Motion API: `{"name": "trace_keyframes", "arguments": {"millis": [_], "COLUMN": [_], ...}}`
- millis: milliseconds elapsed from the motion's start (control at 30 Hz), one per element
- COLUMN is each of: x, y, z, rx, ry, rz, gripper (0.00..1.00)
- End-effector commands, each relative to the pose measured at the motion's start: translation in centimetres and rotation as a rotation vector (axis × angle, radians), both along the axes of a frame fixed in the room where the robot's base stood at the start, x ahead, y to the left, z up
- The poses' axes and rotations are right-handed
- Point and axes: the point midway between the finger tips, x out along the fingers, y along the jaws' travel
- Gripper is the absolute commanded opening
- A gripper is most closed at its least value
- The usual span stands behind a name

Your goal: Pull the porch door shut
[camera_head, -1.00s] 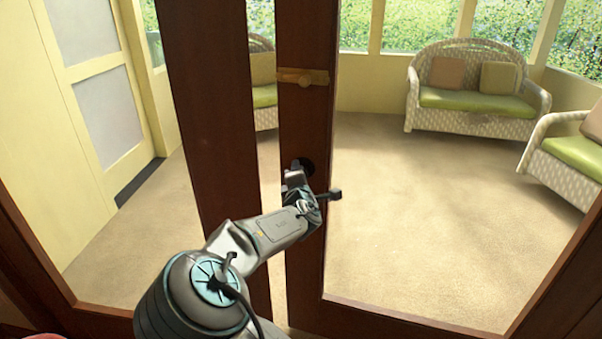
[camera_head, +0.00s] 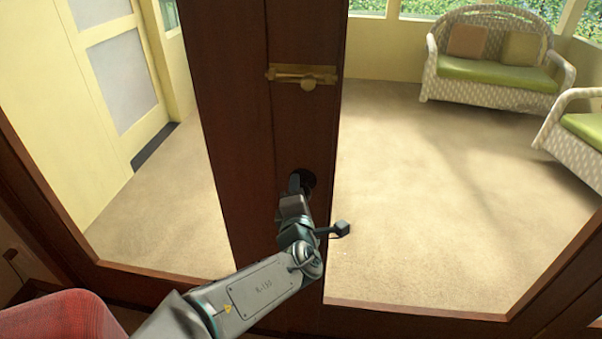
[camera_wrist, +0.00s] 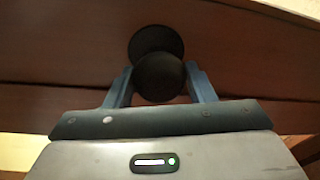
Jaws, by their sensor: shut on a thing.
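The porch door (camera_head: 300,130) is a dark brown wooden frame with large glass panes. Its stile meets the stile of the left door panel (camera_head: 222,110), with no gap visible between them in the head view. A dark round knob (camera_wrist: 159,76) on a round plate sits on the door. In the wrist view my gripper (camera_wrist: 160,82) has one blue-grey finger on each side of the knob and is shut on it. In the head view my gripper (camera_head: 296,188) reaches the door from below and mostly hides the knob.
A red cushioned thing (camera_head: 65,318) is at the lower left. Beyond the glass, a wicker sofa (camera_head: 495,70) and wicker chair (camera_head: 575,125) stand on open beige floor.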

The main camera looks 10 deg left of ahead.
Motion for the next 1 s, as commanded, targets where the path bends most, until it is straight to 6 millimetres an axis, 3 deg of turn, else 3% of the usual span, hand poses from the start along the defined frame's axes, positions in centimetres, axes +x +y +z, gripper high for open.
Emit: {"name": "trace_keyframes", "arguments": {"millis": [33,200,567,600,633,667,1000], "x": [-1.1,-2.8,-3.0,-3.0,-3.0,-3.0,-3.0], "y": [-0.1,-0.8,-1.2,-1.2,-1.2,-1.2,-1.1], "z": [-0.3,-0.3,-0.4,-0.4,-0.4,-0.3,0.1], "rx": [-0.009,-0.011,-0.011,-0.011,-0.011,-0.010,-0.006], "ry": [0.011,0.008,0.009,0.008,0.008,0.008,0.000], "rz": [0.002,-0.002,-0.010,-0.011,-0.011,-0.011,-0.007], "gripper": [0.09,0.09,0.08,0.57,0.66,0.70,0.70]}}
